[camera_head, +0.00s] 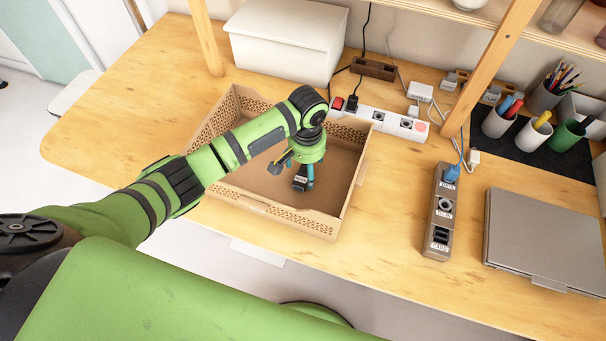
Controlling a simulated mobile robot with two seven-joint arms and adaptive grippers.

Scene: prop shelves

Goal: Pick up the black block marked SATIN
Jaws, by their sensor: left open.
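A small black block (299,183) with a white label lies on the floor of the brown cardboard tray (284,214). The label is too small to read for sure. My left gripper (293,174) reaches down into the tray from above, its fingers open. The block shows at the fingers, close to the right one; I cannot tell whether they touch. The wrist hides part of the tray behind it. My right gripper is not in view.
The tray has low perforated walls. Behind it are a white box (286,40) and a white power strip (385,122) with cables. To the right are a socket block (440,215), a closed laptop (545,240) and pen cups (497,122). The table left of the tray is clear.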

